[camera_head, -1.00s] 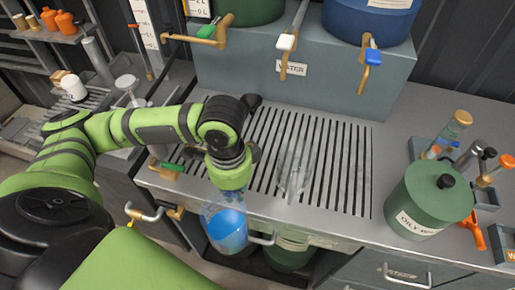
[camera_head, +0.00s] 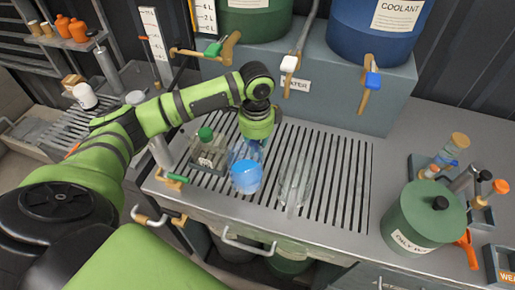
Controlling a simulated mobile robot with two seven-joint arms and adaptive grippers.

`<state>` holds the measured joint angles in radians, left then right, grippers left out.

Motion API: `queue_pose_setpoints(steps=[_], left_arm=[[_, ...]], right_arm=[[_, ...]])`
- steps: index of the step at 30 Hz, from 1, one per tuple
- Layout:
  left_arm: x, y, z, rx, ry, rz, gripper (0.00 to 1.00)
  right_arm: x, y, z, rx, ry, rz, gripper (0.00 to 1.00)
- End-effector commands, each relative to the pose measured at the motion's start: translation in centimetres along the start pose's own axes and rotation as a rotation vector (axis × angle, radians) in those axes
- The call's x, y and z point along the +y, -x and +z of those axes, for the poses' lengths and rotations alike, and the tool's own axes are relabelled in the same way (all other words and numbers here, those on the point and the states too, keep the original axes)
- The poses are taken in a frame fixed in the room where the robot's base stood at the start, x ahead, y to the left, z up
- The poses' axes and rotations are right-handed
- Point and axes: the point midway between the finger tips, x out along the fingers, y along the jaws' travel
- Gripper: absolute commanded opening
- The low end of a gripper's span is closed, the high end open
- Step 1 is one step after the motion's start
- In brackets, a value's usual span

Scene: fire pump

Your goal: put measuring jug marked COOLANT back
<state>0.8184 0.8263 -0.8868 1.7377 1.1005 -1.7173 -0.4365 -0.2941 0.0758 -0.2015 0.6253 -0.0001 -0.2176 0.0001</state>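A clear measuring jug with blue liquid (camera_head: 245,177) is below my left gripper (camera_head: 254,141), over the slotted drain grate (camera_head: 335,165). My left gripper appears shut on the jug's upper part, but its fingers are mostly hidden. I cannot tell whether the jug touches the grate. No COOLANT marking on the jug is readable. Another clear, empty-looking vessel (camera_head: 294,182) stands on the grate just to the right. My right gripper is not in view.
A blue drum labelled COOLANT (camera_head: 375,38) and a green drum (camera_head: 252,22) stand behind, with taps overhanging the grate. A green oily-waste can (camera_head: 425,218) stands at right. A small tray with a green-capped item (camera_head: 205,136) is left of the jug. The grate's right part is clear.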

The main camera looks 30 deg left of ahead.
Motion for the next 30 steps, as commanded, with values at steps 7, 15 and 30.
queue_pose_setpoints(steps=[7, 15, 30], left_arm=[[-1.0, -0.9, -0.2, -0.002, -0.001, 0.004, 0.00], [-1.0, -3.5, -0.1, -0.001, 0.000, -0.001, 0.00], [-1.0, -3.7, -0.1, -0.001, -0.001, 0.000, 0.37]], right_arm=[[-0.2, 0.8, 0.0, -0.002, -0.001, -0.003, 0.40], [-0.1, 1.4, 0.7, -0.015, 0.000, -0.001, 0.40], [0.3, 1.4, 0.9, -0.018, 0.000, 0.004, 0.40]])
